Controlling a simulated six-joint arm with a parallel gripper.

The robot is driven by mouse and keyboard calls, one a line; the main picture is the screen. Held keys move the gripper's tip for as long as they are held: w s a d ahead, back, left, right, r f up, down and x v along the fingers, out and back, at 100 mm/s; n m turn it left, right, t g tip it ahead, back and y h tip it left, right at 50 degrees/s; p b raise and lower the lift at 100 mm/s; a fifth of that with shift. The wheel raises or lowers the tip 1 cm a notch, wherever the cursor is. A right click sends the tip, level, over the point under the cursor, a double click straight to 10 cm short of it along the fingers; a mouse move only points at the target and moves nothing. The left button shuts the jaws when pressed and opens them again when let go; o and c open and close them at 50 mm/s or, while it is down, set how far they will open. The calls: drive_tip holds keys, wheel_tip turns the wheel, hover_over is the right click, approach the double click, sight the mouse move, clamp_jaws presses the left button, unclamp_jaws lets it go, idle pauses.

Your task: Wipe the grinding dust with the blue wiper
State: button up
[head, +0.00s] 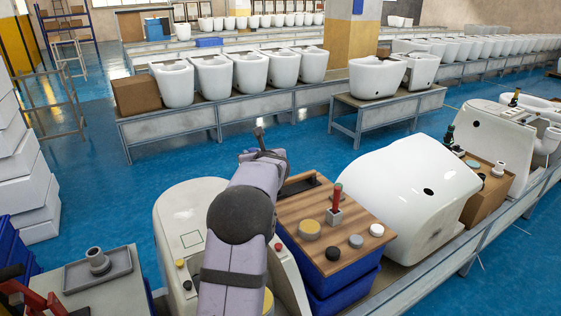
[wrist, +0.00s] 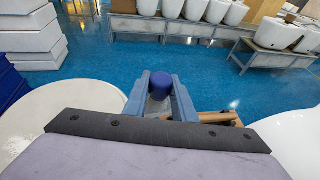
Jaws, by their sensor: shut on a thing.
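My gripper (wrist: 160,98) is shut on the blue wiper (wrist: 161,84); its rounded blue top stands between the two bluish fingers in the wrist view. In the head view my gripper (head: 262,152) is at the far end of my arm, left of the wooden board, and the wiper is hard to make out there. A white ceramic piece (head: 190,206) with a small green square outline lies left of my arm. A large white toilet (head: 415,190) stands right of the board. I cannot make out grinding dust on either one.
The wooden board (head: 305,213) on blue crates (head: 333,285) carries a red-handled tool (head: 336,205) and several round pads. A grey tray (head: 98,270) stands at lower left and white boxes (head: 25,170) at far left. Blue floor (head: 140,165) is open beyond.

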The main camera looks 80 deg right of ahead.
drive_tip(key=w+a+r+n+t+y+p, duration=0.1)
drive_tip(key=w+a+r+p, duration=0.15)
drive_tip(key=w, duration=0.25)
drive_tip(key=w+a+r+n+t+y+p, duration=0.1)
drive_tip(key=w+a+r, duration=0.1)
drive_tip(key=w+a, duration=0.25)
drive_tip(key=w+a+f+n+t+y+p, duration=0.1)
drive_tip(key=w+a, duration=0.3)
drive_tip(key=a, duration=0.4)
drive_tip(key=w+a+f+n+t+y+p, duration=0.1)
drive_tip(key=w+a+f+n+t+y, duration=0.1)
drive_tip(key=a, duration=0.5)
drive_tip(key=w+f+n+y, duration=0.1)
drive_tip(key=w+n, duration=0.1)
drive_tip(key=w, duration=0.1)
drive_tip(key=shift+a+f+y+p, duration=0.15)
drive_tip(key=shift+a+y+p, duration=0.15)
drive_tip(key=shift+a, duration=0.1)
drive_tip(key=shift+w, duration=0.1)
